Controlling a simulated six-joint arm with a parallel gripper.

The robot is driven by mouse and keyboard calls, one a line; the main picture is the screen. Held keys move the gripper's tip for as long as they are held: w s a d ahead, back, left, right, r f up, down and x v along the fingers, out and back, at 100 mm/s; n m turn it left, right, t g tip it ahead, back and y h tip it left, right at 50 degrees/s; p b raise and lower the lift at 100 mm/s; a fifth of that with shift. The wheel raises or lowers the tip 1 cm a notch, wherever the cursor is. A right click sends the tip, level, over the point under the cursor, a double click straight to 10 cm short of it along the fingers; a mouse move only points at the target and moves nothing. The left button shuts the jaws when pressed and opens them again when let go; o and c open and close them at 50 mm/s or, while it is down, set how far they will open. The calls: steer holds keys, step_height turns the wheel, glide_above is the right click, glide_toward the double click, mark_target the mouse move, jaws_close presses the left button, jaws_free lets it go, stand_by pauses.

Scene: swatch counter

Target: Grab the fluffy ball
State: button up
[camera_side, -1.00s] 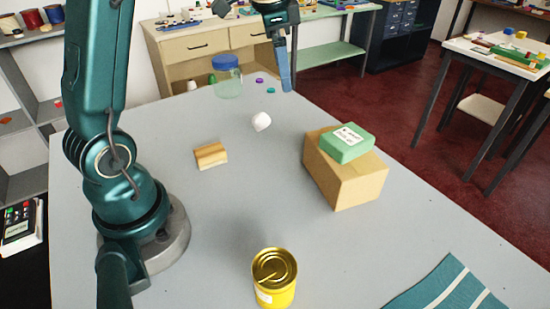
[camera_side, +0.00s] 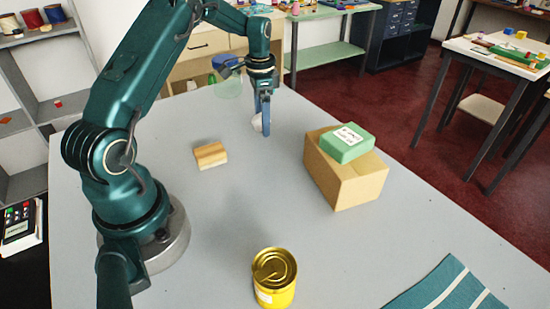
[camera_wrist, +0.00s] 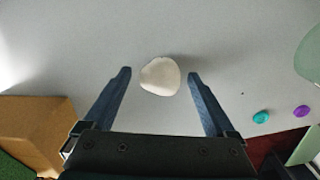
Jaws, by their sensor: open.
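The white fluffy ball (camera_wrist: 160,77) lies on the grey table. In the wrist view it sits between the tips of my gripper (camera_wrist: 159,76), with a gap on each side. My gripper is open and its blue fingers point down at the table. In the side view my gripper (camera_side: 264,118) hangs over the far middle of the table, and its fingers partly hide the ball (camera_side: 256,124). I cannot tell exactly how far down beside the ball the fingertips reach.
A cardboard box (camera_side: 345,180) with a green box (camera_side: 347,142) on top stands to the right. A wooden block (camera_side: 210,155) lies to the left. A jar (camera_side: 229,84) stands behind. A yellow can (camera_side: 274,278) and a striped teal cloth (camera_side: 450,290) are at the front.

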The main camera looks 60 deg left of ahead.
steer(key=shift+f, duration=0.2)
steer(key=c, duration=1.4)
steer(key=shift+r, duration=0.1)
